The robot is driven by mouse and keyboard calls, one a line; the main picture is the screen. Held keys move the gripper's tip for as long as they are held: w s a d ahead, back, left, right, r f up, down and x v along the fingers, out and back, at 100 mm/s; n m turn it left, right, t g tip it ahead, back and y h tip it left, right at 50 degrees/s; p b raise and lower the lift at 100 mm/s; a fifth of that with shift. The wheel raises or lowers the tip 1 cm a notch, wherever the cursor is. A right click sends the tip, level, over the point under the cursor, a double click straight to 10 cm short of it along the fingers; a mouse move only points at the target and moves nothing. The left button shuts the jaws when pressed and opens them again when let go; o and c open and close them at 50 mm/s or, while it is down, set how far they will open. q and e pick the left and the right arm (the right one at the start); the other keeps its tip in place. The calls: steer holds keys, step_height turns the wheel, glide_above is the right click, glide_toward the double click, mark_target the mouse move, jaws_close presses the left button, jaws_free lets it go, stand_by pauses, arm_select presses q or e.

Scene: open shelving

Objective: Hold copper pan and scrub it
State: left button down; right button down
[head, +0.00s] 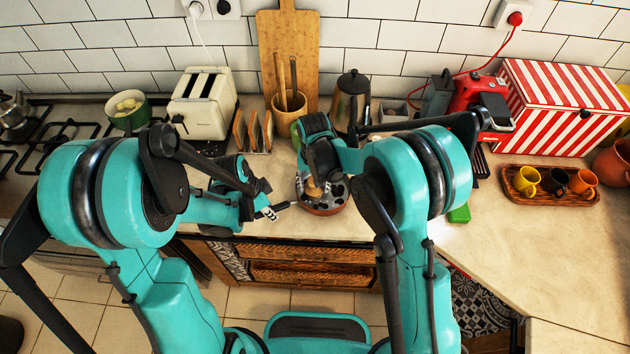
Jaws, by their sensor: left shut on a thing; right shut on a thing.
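The copper pan (324,208) sits near the counter's front edge, between my two arms. Its copper-brown side shows, and its inside is dark with pale grey patches. My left gripper (270,211) is at the pan's left side, shut on what looks like its dark handle (284,206). My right gripper (314,172) is above the pan, shut on a small wooden scrub brush (314,189). The brush is over the inside of the pan; whether it touches cannot be told. My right arm hides part of the pan's right side.
A green sponge (460,213) lies right of my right arm. Behind stand a toaster (202,100), a toast rack (253,132), a utensil pot (290,103) and a dark kettle (352,100). A cup tray (550,197) is at right; the front right counter is clear.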

steer(key=shift+s+d, duration=0.2)
steer(key=shift+s, duration=0.45)
steer(key=shift+s+d, duration=0.2)
steer(key=shift+s, duration=0.45)
steer(key=shift+s+d, duration=0.25)
steer(key=shift+d, duration=0.9)
steer(key=shift+w+d, duration=0.25)
steer(key=shift+d, duration=0.35)
steer(key=shift+w+d, duration=0.2)
steer(key=shift+d, duration=0.4)
steer(key=shift+w+d+f, duration=0.1)
steer(key=shift+w+d, duration=0.05)
steer(key=shift+w, duration=0.4)
steer(key=shift+w+d, duration=0.15)
steer(key=shift+w, duration=0.4)
steer(key=shift+w, duration=0.1)
